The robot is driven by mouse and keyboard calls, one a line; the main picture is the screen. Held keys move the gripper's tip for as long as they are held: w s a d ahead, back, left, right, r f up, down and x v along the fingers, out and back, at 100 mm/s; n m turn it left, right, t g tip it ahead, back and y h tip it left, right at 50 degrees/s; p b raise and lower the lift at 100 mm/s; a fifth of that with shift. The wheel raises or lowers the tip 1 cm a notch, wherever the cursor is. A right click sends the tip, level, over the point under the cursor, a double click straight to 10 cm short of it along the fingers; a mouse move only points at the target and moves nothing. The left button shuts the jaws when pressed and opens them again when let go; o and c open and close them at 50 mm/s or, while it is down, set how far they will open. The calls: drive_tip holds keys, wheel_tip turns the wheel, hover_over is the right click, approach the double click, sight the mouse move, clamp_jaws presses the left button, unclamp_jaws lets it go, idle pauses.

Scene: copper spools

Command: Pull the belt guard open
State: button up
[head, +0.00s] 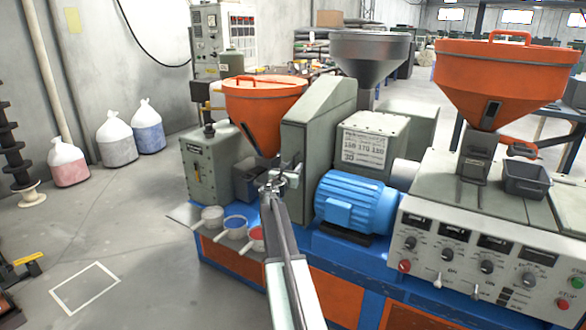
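The belt guard looks to be the tall grey-green sloped cover (310,135) on the machine, between the orange hopper and the blue motor. It appears closed. My arm reaches up from the bottom of the head view, and my gripper (279,178) is in front of the guard's lower left side. A small dark fitting, perhaps a handle, shows just above the gripper at the guard's left edge. The gripper is small here, and I cannot tell whether its fingers are open, shut or touching the guard.
A blue ribbed motor (357,202) stands right of the guard, beside a grey control panel (480,262). Scoops of pellets (236,224) sit on the front left ledge. Open floor lies left.

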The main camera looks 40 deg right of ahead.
drive_tip(key=shift+d, duration=0.15)
drive_tip(key=shift+c, duration=0.3)
clamp_jaws()
idle(1.1)
